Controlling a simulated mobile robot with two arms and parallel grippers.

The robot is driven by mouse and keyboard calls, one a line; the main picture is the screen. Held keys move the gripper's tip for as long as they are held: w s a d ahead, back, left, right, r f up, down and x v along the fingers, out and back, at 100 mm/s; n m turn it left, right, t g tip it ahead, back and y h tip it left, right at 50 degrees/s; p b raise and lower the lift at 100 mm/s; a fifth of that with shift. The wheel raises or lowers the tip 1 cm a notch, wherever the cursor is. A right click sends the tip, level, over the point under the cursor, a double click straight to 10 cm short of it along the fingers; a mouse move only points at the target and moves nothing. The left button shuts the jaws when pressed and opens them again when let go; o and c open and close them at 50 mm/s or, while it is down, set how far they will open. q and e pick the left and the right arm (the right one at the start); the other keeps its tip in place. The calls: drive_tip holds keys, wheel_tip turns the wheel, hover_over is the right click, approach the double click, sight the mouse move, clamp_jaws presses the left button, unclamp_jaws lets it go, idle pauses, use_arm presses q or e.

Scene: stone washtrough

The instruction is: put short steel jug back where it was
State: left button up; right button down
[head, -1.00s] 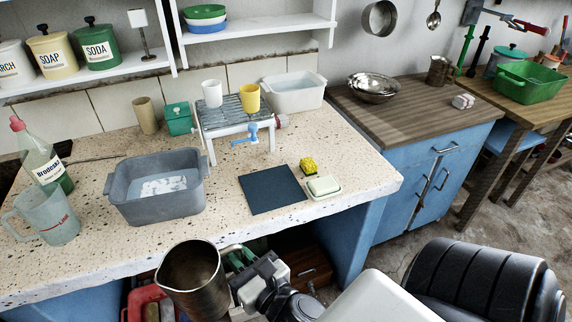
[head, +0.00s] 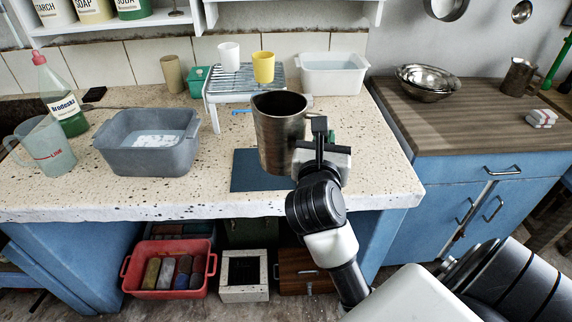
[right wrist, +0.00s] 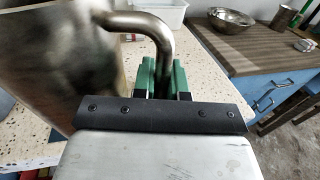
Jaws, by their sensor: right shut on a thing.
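The short steel jug (head: 280,138) is upright in the head view, in front of the slatted stand and over part of the dark blue mat (head: 246,178). I cannot tell whether its base touches the counter. My right gripper (head: 316,150) is at the jug's right side. In the right wrist view, the gripper's green fingers (right wrist: 160,80) are shut on the jug's curved handle (right wrist: 146,24), and the jug's body (right wrist: 60,60) fills the left. My left gripper is not in view.
The speckled counter (head: 60,202) holds a grey basin (head: 150,165), measuring jug (head: 45,150), soap bottle (head: 62,102), slatted stand (head: 222,88) with two cups, and white tub (head: 333,84). The wooden top (head: 455,120) at right bears steel bowls (head: 428,85) and another metal vessel (head: 518,77).

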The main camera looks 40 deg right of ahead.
drive_tip(key=w+f, duration=0.3)
drive_tip(key=w+d+f+b, duration=0.1)
drive_tip(key=w+f, duration=0.5)
drive_tip(key=shift+d+b, duration=0.35)
drive_tip(key=shift+b, duration=0.05)
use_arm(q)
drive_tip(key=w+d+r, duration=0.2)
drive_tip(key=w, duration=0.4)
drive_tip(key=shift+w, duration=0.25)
use_arm(e)
drive_tip(key=shift+f, duration=0.3)
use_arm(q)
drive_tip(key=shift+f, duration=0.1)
use_arm(e)
drive_tip(key=shift+f, duration=0.15)
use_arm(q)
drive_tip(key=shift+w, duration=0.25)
use_arm(e)
drive_tip(key=c, duration=1.2)
unclamp_jaws()
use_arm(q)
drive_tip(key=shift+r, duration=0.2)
use_arm(e)
drive_tip(key=shift+o, duration=0.2)
